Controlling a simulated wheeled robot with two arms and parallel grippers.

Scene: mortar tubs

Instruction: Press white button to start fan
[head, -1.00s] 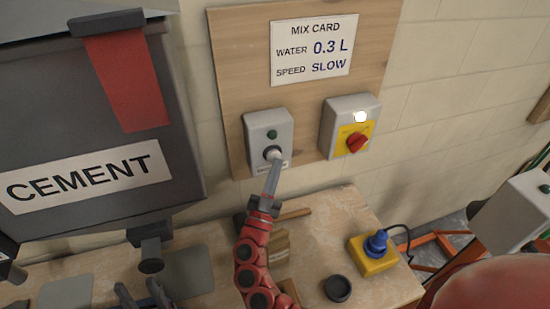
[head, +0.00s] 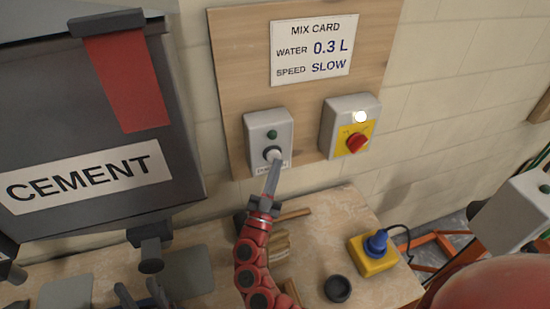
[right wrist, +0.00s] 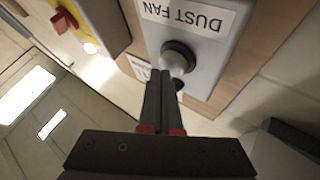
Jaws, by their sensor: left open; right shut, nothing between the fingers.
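The white button (head: 273,153) sits in a dark ring on a grey box (head: 284,125) on the wooden board. It also shows in the right wrist view (right wrist: 177,60), beside a label reading DUST FAN (right wrist: 187,15). A dark green lamp (head: 272,134) sits above the button and looks unlit. My right gripper (head: 276,164) is shut and empty, its tips right at the lower side of the button; I cannot tell whether they touch. In the wrist view its fingers (right wrist: 161,74) point at the button and partly cover the lamp. My left gripper (head: 140,288) is open at the bottom left.
Right of the fan box is another box with a red knob (head: 356,142) and a lit white lamp (head: 361,117). A cement hopper (head: 90,120) hangs at left. A blue plug on a yellow block (head: 373,262) and a black cup (head: 338,288) stand on the bench.

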